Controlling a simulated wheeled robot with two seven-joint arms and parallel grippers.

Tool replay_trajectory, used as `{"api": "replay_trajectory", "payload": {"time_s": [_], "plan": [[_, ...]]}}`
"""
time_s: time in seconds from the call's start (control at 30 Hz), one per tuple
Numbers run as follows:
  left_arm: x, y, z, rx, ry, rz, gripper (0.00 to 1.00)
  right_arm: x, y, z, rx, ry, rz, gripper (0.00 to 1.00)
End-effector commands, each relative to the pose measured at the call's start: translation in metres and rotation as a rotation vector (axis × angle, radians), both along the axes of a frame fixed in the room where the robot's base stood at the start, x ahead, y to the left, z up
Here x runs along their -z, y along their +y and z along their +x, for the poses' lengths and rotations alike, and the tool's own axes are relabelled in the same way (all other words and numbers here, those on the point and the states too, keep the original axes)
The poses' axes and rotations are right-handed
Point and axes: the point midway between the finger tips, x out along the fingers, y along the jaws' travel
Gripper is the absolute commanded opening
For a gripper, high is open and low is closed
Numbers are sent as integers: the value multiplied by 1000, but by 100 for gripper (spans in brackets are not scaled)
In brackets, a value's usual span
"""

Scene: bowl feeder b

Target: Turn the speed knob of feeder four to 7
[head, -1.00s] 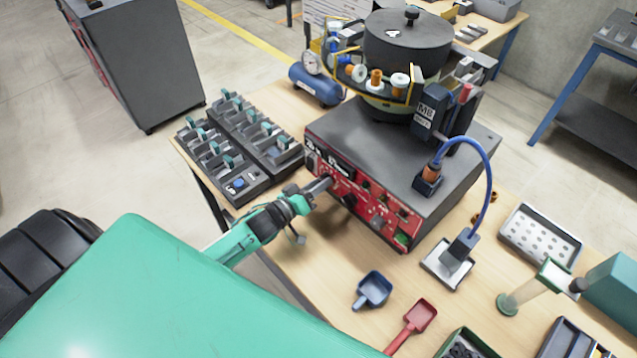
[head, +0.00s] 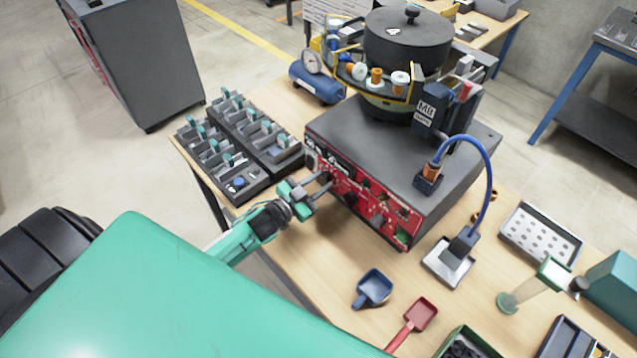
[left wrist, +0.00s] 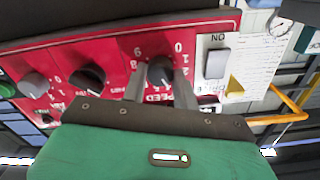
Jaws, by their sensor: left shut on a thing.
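The feeder's dark bowl (head: 408,42) carries a 4 and sits on a grey box with a red control panel (head: 378,208). My left gripper (head: 327,182) is at the upper left part of this panel, shut on the speed knob. In the left wrist view the speed knob (left wrist: 160,72) is dark and round, between the two grey fingers (left wrist: 160,92), above the partly covered word SPEED. Scale digits such as 8, 9, 0 and 1 show around it. The exact pointer setting is not readable. My right gripper is not in view.
Two more knobs, one black (left wrist: 88,77) and one grey (left wrist: 35,86), sit beside it; a rocker switch (left wrist: 217,63) is on the other side. Grey parts trays (head: 240,183), a blue scoop (head: 373,288) and a red scoop (head: 419,313) lie on the table.

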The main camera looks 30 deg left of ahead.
Motion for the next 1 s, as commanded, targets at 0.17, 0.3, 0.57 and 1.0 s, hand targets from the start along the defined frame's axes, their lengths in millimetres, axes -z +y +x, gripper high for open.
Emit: {"api": "replay_trajectory", "payload": {"time_s": [0.17,0.3,0.57,1.0], "plan": [[1,0,0,-2,-53,157,6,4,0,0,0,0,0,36],[2,0,0,-1,-96,282,6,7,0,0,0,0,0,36],[2,0,0,0,-179,516,6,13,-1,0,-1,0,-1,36],[2,0,0,-1,-317,911,6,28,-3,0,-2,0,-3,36]]}}
